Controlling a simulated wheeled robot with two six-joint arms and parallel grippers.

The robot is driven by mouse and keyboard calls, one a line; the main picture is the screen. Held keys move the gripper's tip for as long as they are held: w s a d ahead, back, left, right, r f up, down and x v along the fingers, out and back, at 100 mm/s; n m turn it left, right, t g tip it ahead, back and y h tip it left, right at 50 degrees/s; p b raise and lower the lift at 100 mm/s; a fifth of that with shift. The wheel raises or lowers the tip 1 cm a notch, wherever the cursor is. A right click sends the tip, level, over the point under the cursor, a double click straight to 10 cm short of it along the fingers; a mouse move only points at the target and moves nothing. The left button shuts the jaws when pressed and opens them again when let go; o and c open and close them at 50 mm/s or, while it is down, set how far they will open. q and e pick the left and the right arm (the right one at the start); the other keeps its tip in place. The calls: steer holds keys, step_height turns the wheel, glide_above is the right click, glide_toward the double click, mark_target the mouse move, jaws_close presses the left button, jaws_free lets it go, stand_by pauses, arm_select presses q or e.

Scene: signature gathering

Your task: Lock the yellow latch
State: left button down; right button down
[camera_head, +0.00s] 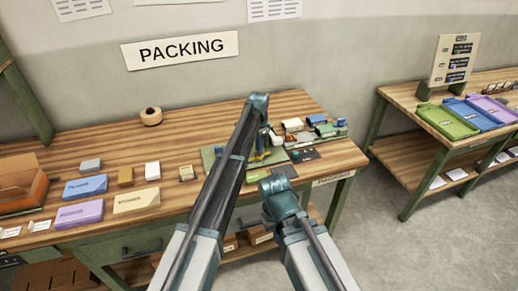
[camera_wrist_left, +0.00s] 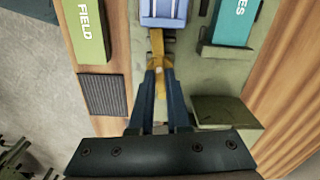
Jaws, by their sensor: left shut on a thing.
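The yellow latch (camera_wrist_left: 157,48) shows in the left wrist view as a narrow yellow strip. Its far end meets a blue-and-white block (camera_wrist_left: 163,12) at the top of the picture. My left gripper (camera_wrist_left: 158,75) has its dark blue fingers closed on the near end of the latch. In the head view my left gripper (camera_head: 261,148) is low over the green board on the packing table, partly hidden by my arm. My right arm shows at the lower middle, but its gripper is not seen.
Coloured boxes (camera_head: 85,186) and a twine roll (camera_head: 151,116) lie on the table's left. A second table (camera_head: 400,95) with trays stands right.

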arm_select(q)
steer(key=shift+m, duration=0.9)
steer(key=c, duration=0.9)
jaws_free()
step_height(320, 180, up, 14)
steer(key=p, duration=1.3)
steer(key=shift+p, duration=0.4)
steer(key=shift+f, duration=0.1)
